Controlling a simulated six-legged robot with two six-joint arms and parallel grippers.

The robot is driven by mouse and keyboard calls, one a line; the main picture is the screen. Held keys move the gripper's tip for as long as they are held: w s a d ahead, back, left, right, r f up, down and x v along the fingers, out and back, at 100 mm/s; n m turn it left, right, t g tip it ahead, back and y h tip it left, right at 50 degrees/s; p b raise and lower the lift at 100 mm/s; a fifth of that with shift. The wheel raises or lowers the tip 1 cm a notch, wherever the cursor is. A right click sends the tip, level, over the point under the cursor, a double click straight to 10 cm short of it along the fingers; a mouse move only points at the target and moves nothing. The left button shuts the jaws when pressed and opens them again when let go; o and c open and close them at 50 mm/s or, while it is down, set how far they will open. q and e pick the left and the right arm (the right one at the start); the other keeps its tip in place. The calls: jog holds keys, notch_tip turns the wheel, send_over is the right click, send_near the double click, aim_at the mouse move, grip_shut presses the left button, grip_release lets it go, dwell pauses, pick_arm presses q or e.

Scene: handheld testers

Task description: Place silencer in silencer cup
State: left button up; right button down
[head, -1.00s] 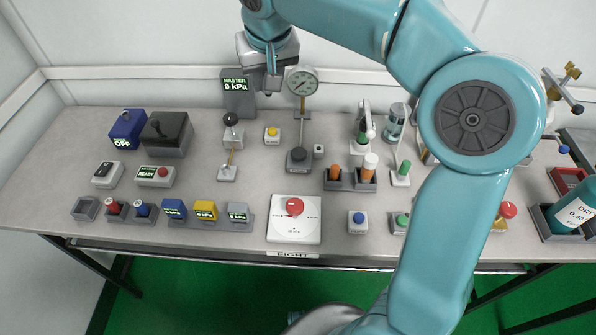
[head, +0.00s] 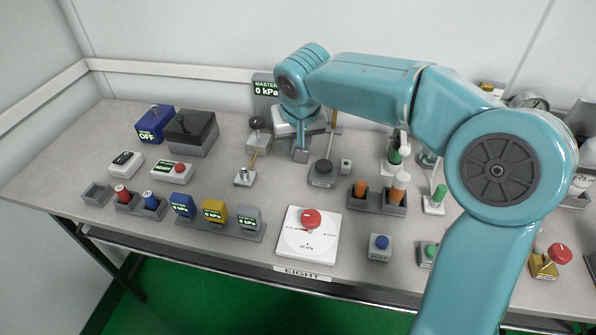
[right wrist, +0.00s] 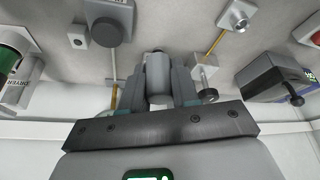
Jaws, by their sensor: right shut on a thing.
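The silencer looks to be the grey cylinder (right wrist: 159,75) in the right wrist view, held between my two fingers. My right gripper (right wrist: 160,88) is shut on it. In the head view my right gripper (head: 301,152) points down over the back middle of the table, in front of the master display; the cylinder is hard to make out there. A small empty grey square cup (head: 97,194) stands at the table's left front; it may be the silencer cup, but I cannot read a label. My left gripper is not in view.
Several testers crowd the grey table (head: 60,165). A black-lidded box (head: 191,130) and blue box (head: 155,121) stand back left. Red and blue plugs (head: 122,194) sit beside the empty cup. A white dial plate (head: 308,240) lies at the front; holders with orange pieces (head: 360,190) stand right.

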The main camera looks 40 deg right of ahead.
notch_tip(320, 180, down, 7)
jog(key=shift+f+b, duration=0.1)
jog(key=shift+b, duration=0.7)
jog(key=shift+r, duration=0.2)
jog(key=shift+f, duration=0.15)
jog(key=c, duration=1.2)
grip_release()
jog(key=shift+f, duration=0.1)
jog(key=shift+o, duration=0.4)
jog(key=shift+r, duration=0.2)
